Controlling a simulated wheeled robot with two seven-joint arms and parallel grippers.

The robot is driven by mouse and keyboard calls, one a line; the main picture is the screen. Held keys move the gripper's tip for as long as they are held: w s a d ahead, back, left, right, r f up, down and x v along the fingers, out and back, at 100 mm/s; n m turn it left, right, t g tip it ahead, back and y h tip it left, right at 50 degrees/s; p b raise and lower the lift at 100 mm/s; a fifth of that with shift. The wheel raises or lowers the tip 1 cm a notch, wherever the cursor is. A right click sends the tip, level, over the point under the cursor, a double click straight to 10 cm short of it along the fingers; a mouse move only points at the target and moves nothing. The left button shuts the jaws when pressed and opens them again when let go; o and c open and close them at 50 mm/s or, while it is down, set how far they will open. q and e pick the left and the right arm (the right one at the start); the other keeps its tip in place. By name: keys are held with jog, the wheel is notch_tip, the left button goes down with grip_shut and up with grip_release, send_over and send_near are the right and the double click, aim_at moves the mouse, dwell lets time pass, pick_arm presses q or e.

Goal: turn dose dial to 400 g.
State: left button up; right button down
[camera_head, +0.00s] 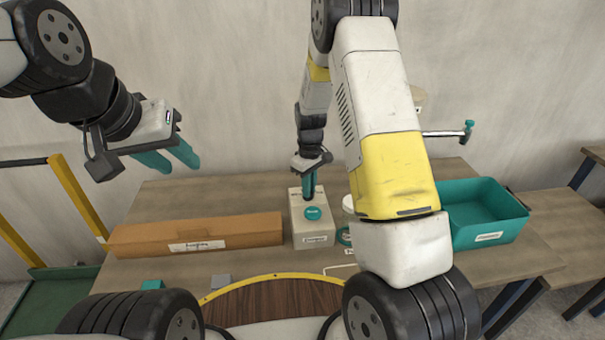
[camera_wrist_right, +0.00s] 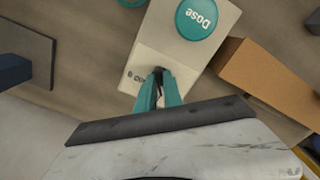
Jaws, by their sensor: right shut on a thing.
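A cream dosing box (camera_head: 314,229) stands on the table with a round teal button (camera_head: 313,213) on top. In the right wrist view the button (camera_wrist_right: 196,18) reads "Dose". My right gripper (camera_head: 309,190) points down at the far end of the box. In the right wrist view its teal fingertips (camera_wrist_right: 159,74) are closed together on a small dark dial (camera_wrist_right: 159,71) on the box top. The fingers hide most of the dial, and its setting cannot be read. Part of the print beside it is covered. My left gripper (camera_head: 170,158) is raised at the left, empty, its fingers apart.
A long brown cardboard box (camera_head: 200,232) lies left of the dosing box. A teal bin (camera_head: 482,215) stands at the right of the table (camera_head: 160,203). A white container (camera_head: 348,206) stands close to the dosing box, partly behind my right arm.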

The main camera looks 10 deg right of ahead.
jog(key=m, duration=0.5)
jog(key=shift+a+m, duration=0.1)
jog(key=shift+m, duration=0.2)
jog(key=m, duration=0.4)
jog(key=shift+a, duration=0.1)
jog(key=m, duration=0.5)
jog(key=shift+a, duration=0.1)
jog(key=m, duration=0.5)
jog(key=shift+w, duration=0.1)
jog(key=c, duration=1.5)
grip_release()
jog(key=shift+r, duration=0.1)
